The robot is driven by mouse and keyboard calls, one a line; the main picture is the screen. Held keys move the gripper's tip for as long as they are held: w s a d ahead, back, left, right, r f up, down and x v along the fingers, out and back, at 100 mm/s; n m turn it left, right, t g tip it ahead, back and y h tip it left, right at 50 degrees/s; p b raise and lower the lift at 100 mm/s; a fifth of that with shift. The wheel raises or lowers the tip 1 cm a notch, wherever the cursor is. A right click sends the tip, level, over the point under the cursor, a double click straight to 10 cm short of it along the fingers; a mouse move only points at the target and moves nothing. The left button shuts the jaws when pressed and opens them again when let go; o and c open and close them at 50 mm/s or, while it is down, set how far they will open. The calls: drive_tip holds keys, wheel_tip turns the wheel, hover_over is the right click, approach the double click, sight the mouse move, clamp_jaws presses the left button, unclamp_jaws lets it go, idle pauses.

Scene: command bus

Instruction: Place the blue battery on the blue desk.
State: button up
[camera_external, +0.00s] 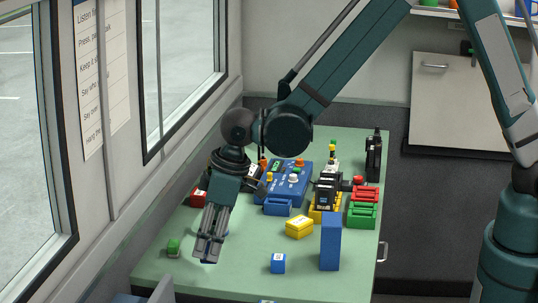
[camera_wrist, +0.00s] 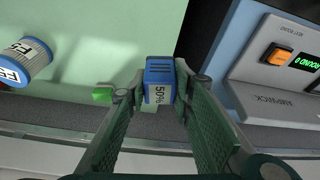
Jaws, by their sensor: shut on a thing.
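My gripper (camera_external: 208,248) hangs over the left part of the green table in the external view. In the wrist view my gripper (camera_wrist: 158,92) is shut on a small blue and white block marked "50%" (camera_wrist: 159,72), which looks like the blue battery. The blue console (camera_external: 287,186), with buttons and a small green display, stands behind and right of my gripper. It may be the blue desk.
The green table (camera_external: 225,280) also bears a blue cube (camera_external: 278,264), a tall blue block (camera_external: 330,241), a yellow box (camera_external: 299,228) and a green block (camera_external: 173,247). Red and green crates (camera_external: 362,215) stand at right. Windows border the left side.

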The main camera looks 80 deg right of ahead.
drive_tip(key=s+a+n, duration=0.1)
drive_tip(key=s+a, duration=0.1)
drive_tip(key=a, duration=0.5)
drive_tip(key=s+a+n, duration=0.1)
drive_tip(key=s+a, duration=0.1)
drive_tip(key=a, duration=0.5)
drive_tip(key=s+a+n, duration=0.1)
drive_tip(key=s+a, duration=0.1)
drive_tip(key=a, duration=0.5)
drive_tip(key=shift+s+r+n+g+y+p, duration=0.1)
drive_tip(key=shift+r+n+g+y+p, duration=0.2)
drive_tip(key=shift+r+y+p, duration=0.1)
drive_tip(key=s+a+n, duration=0.1)
drive_tip(key=s+a, duration=0.4)
drive_tip(key=a, duration=0.3)
drive_tip(key=s+a+n, duration=0.2)
drive_tip(key=s+a, duration=0.3)
drive_tip(key=a, duration=0.4)
drive_tip(key=shift+s+a+r+y+p, duration=0.15)
drive_tip(key=shift+s+r+y+p, duration=0.25)
drive_tip(key=shift+f, duration=0.15)
drive_tip(key=shift+f+b, duration=1.4)
drive_tip(key=shift+f, duration=1.9)
drive_tip(key=shift+f+b, duration=0.35)
drive_tip(key=shift+f, duration=0.1)
drive_tip(key=o, duration=1.1)
drive_tip(key=shift+r, duration=0.15)
drive_tip(key=shift+v, duration=5.9)
